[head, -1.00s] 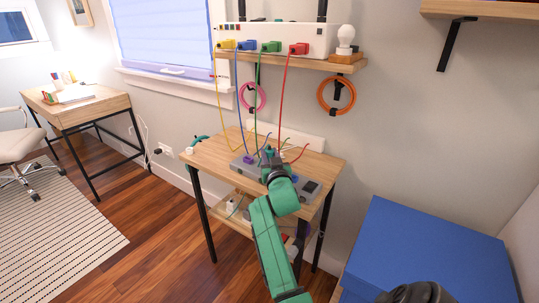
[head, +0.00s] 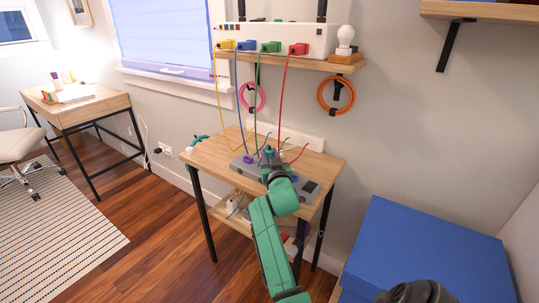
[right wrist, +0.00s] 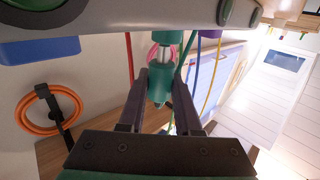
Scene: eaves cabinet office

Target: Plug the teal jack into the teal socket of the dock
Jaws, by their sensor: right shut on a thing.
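My right gripper (right wrist: 162,98) is shut on the teal jack (right wrist: 160,88), with a dark finger on each side of it. The jack's narrow tip points toward a teal socket piece (right wrist: 167,37) on the grey dock (right wrist: 120,20) at the top of the right wrist view. Tip and socket look lined up and very close; I cannot tell whether the tip is inside. In the head view the dock (head: 310,187) lies on the small wooden table, and my green right arm covers its middle and hides the jack.
Yellow, blue, green and red cables hang from plugs in a white box (head: 280,38) on the shelf to the table (head: 205,155). A purple plug (head: 248,160) sits at the dock's left. A blue box (head: 430,245) stands at the right.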

